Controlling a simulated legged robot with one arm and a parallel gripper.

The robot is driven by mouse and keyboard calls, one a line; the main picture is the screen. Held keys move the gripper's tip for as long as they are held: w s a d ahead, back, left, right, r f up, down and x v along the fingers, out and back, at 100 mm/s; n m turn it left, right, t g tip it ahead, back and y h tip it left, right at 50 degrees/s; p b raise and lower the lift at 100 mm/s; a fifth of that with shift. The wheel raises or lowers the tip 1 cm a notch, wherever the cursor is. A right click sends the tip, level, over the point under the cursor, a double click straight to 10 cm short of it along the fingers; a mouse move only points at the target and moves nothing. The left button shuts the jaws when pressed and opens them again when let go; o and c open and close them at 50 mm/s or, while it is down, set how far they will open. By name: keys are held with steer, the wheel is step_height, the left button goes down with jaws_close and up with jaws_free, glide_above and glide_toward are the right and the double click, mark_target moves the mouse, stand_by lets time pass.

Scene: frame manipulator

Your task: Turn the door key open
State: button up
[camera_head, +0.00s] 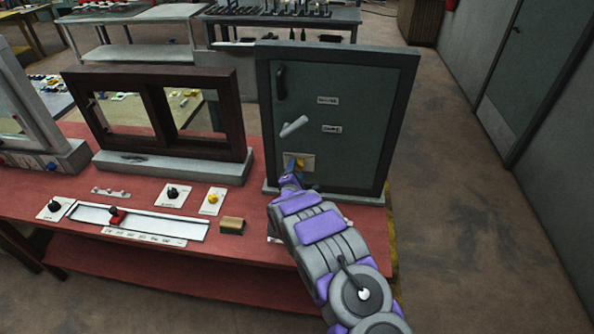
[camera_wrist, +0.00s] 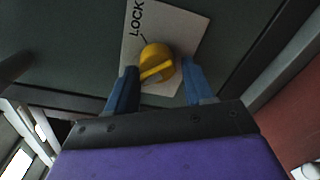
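The door key is a yellow knob (camera_wrist: 157,63) on a white plate marked LOCK (camera_wrist: 178,25), fixed low on the dark green door (camera_head: 338,110). In the head view the yellow knob (camera_head: 299,163) shows just beyond my fingertips. My gripper (camera_wrist: 157,85) is open, with one blue finger on each side of the knob. The gap between the fingers is wider than the knob. I cannot tell whether either finger touches it. In the head view my gripper (camera_head: 290,172) is at the door's lower left and partly covers the plate.
A light grey lever handle (camera_head: 294,126) sits above the lock plate, and a dark pull handle (camera_head: 281,83) higher up. A dark brown window frame (camera_head: 160,112) stands left of the door. The red table (camera_head: 150,262) carries switches and a slider panel (camera_head: 165,226) in front.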

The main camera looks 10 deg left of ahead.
steer(key=shift+o, duration=1)
steer(key=shift+a, duration=0.1)
steer(key=shift+r, duration=0.1)
steer(key=shift+d, duration=0.2)
steer(key=s+a, duration=0.1)
steer(key=s, duration=1.6)
steer(key=shift+s+r+p, duration=0.15)
steer(key=shift+r+p, duration=0.1)
steer(key=shift+p, duration=0.1)
